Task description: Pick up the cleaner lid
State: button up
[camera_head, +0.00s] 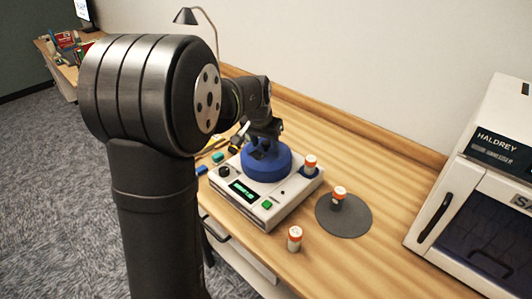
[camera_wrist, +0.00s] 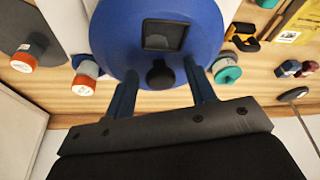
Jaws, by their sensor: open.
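The cleaner lid (camera_head: 270,168) is a blue round cover on top of a white machine (camera_head: 288,205) with a small display and buttons. In the wrist view the lid (camera_wrist: 206,35) fills the upper middle, with a dark square window and a black knob (camera_wrist: 160,74) near its lower edge. My gripper (camera_head: 264,138) is over the lid. In the wrist view its two fingers stand apart, one on each side of the black knob. It is open and holds nothing. I cannot tell whether the fingertips touch the lid.
An orange-capped vial (camera_head: 310,164) is at the machine's right corner. Another (camera_head: 338,195) stands on a dark round mat (camera_head: 350,222), and a third (camera_head: 294,239) near the table's front edge. A white HALDREY cabinet (camera_head: 478,190) is at right. Small coloured items lie left of the machine.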

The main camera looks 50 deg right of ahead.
jog(key=c, duration=1)
jog(key=shift+c, duration=0.2)
jog(key=shift+r, duration=0.6)
notch_tip(320, 180, up, 3)
jog(key=shift+f, duration=0.2)
jog(key=s+r, duration=0.7)
jog(key=s, duration=0.4)
send_over(267, 141)
jog(key=a, duration=0.1)
jog(key=f, duration=0.3)
jog(key=shift+s+f+n, duration=0.1)
jog(key=shift+s+n, duration=0.2)
jog(key=shift+n, duration=0.1)
jog(key=shift+f, duration=3.15)
